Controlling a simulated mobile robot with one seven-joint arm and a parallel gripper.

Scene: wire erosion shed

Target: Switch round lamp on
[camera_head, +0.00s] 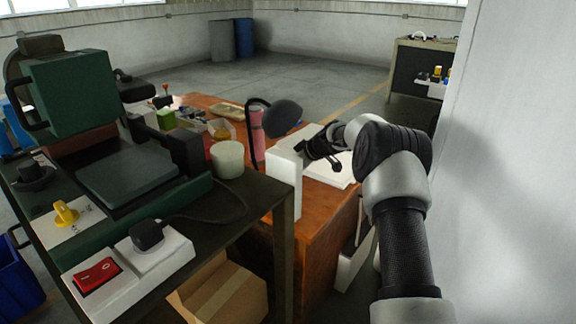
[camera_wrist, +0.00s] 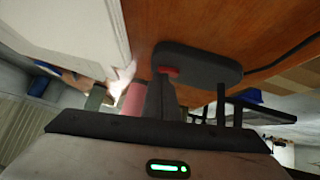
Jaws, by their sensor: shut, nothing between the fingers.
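The round lamp (camera_head: 281,118) has a dark domed head on a black curved neck and stands on the brown wooden desk (camera_head: 318,212). Its lower part is hidden in the head view by a white upright box. In the wrist view the black lamp base (camera_wrist: 215,65) lies on the wood, with a red switch (camera_wrist: 168,71) at one end. My gripper (camera_wrist: 162,88) is shut and empty, its tips right at the red switch; I cannot tell whether they touch. It also shows in the head view (camera_head: 318,150), just right of the lamp. The lamp's lit face is not visible.
The white upright box (camera_head: 285,182) stands close left of my gripper. White papers (camera_head: 330,170) lie under my wrist. A dark bench with a green machine (camera_head: 70,95) and a separate red rocker switch (camera_head: 98,275) fills the left.

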